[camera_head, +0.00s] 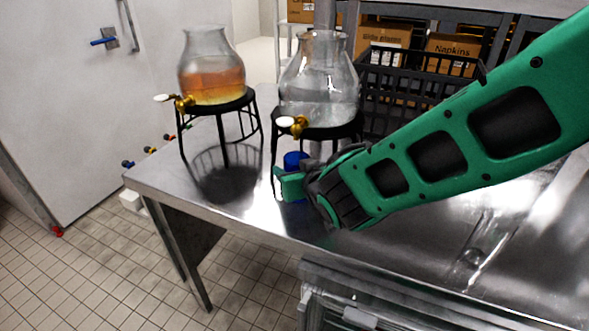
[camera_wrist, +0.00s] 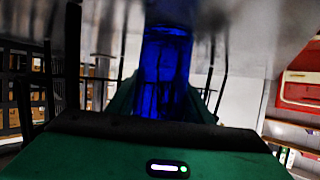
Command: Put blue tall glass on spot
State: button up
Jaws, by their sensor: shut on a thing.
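The blue tall glass (camera_head: 293,160) stands near the front of the steel table, close to the black stand of the clear dispenser. My gripper (camera_head: 292,186) is shut around the glass and hides most of its lower part. In the wrist view the blue glass (camera_wrist: 165,70) fills the middle, between the fingers of my gripper (camera_wrist: 165,100). I cannot tell whether the glass base touches the table. I cannot make out the spot in either view.
A clear dispenser (camera_head: 320,85) on a black stand (camera_head: 335,130) is right behind the glass. An amber-filled dispenser (camera_head: 212,80) on another stand is to the left. A black crate (camera_head: 405,90) is behind. The steel table (camera_head: 255,235) is clear in front.

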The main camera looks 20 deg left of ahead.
jog(key=o, duration=1.3)
jog(key=shift+c, duration=0.2)
jog(key=shift+s+d, duration=0.1)
